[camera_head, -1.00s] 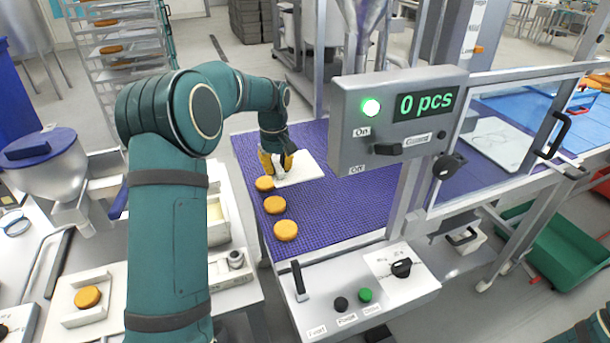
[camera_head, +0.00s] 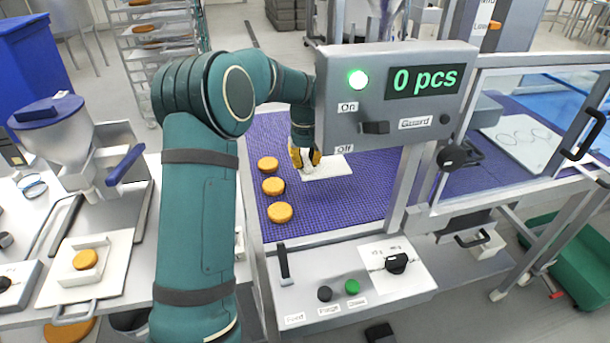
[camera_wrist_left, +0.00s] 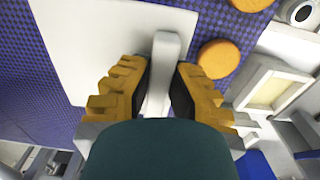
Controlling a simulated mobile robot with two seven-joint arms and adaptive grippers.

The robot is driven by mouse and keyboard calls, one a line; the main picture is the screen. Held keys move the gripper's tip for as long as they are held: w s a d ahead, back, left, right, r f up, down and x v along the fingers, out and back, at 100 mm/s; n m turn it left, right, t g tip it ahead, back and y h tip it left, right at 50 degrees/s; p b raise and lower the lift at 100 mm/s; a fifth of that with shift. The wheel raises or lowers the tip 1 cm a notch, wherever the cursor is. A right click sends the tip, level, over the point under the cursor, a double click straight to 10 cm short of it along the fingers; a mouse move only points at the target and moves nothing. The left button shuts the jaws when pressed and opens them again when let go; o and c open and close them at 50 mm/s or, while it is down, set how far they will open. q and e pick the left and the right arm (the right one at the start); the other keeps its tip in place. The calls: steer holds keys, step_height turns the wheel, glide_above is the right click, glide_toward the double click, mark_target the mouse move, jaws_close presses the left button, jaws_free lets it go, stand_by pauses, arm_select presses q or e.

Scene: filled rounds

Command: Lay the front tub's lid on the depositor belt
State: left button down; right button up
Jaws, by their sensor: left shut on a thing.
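My left gripper (camera_head: 304,158) is shut on the upright handle (camera_wrist_left: 166,55) of a flat white lid (camera_head: 333,167). It also shows between the yellow-tipped fingers in the left wrist view (camera_wrist_left: 161,78). The lid (camera_wrist_left: 95,35) is over the purple depositor belt (camera_head: 340,212), to the right of the orange rounds. I cannot tell whether it touches the belt. An open white tub with pale contents (camera_wrist_left: 272,92) shows at the right of the wrist view; in the head view my arm hides most of it. My right gripper is not in view.
Three orange rounds (camera_head: 273,186) lie in a row along the belt's left side. The control box reading 0 pcs (camera_head: 395,98) hangs in front of the belt's far right part. The belt's near middle is clear. A clear guard (camera_head: 520,135) stands to the right.

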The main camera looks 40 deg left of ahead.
mark_target(306, 187)
arm_select(q)
steer(key=shift+f+b, duration=0.55)
steer(key=shift+f, duration=2.5)
steer(key=shift+f, duration=0.1)
steer(key=c, duration=1)
jaws_free()
steer(key=shift+c, duration=0.2)
step_height(306, 187, up, 12)
steer(key=shift+r+p, duration=0.15)
steer(key=shift+p, duration=1.05)
